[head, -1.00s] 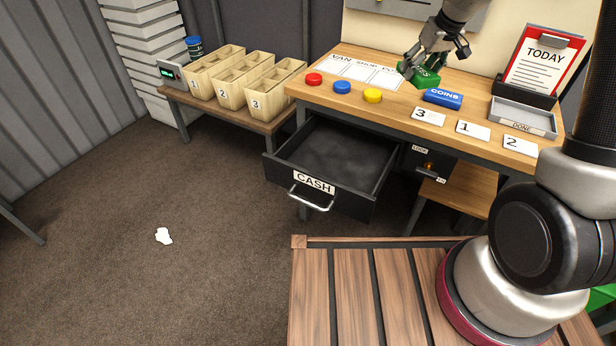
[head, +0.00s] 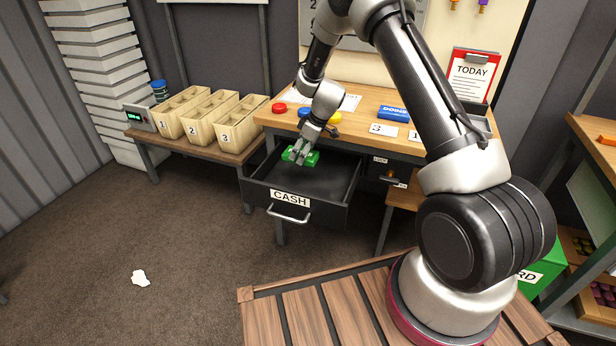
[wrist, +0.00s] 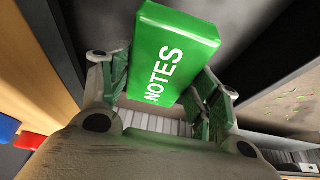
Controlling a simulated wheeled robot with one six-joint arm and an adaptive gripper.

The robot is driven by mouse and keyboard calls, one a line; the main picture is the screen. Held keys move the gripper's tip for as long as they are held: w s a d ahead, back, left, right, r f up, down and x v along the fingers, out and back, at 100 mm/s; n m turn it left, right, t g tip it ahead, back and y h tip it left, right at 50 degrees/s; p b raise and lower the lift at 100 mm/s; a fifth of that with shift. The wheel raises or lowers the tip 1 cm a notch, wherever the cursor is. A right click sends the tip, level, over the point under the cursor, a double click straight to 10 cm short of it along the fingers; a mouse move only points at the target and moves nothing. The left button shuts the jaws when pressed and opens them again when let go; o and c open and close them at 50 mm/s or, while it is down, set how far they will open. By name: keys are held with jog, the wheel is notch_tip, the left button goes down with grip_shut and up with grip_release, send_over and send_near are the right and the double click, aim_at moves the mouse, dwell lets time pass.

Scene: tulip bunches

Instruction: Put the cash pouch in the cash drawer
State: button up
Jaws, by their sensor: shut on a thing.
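The cash pouch is a green block; the wrist view shows it (wrist: 170,58) marked NOTES, between the two fingers of my gripper (wrist: 165,95). In the head view the pouch (head: 300,156) is at the back left of the open cash drawer (head: 290,199), with my gripper (head: 302,150) shut on it from above. The drawer is black, labelled CASH, with a silver handle, and it is pulled out under the desk. I cannot tell whether the pouch touches the drawer floor.
The wooden desk (head: 262,117) above the drawer bears red (head: 279,108), blue and yellow buttons, a blue COINS block (head: 393,113) and number cards. Numbered wooden crates (head: 222,118) stand on a bench at left. A white scrap (head: 140,278) lies on the floor.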

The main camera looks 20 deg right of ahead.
aim_at(311, 155)
notch_tip(311, 155, down, 9)
jog(key=shift+f, duration=0.1)
dwell(0.3)
jog(key=o, duration=1.1)
jog(key=shift+o, duration=0.2)
jog(key=v, duration=1.2)
jog(key=shift+r, duration=0.2)
jog(key=s+d+r+m, duration=0.1)
jog(key=s+r, duration=0.4)
jog(key=r, duration=0.4)
jog(key=s+d+r+m+h, duration=0.1)
jog(key=s+d+r+m, duration=0.1)
jog(key=s+r, duration=0.55)
jog(key=s+d+r+m, duration=0.1)
jog(key=s+r, duration=0.3)
jog(key=r, duration=0.6)
jog(key=s+d+r+m+h, duration=0.1)
jog(key=s+d+r+m, duration=0.2)
jog(key=s, duration=0.9)
jog(key=s+d+r+m+t+h, duration=0.1)
jog(key=s+d+r+m, duration=0.2)
jog(key=s, duration=0.9)
jog(key=shift+d+r+m+h, duration=0.15)
jog(key=shift+d+m+h, duration=0.25)
jog(key=shift+d, duration=0.15)
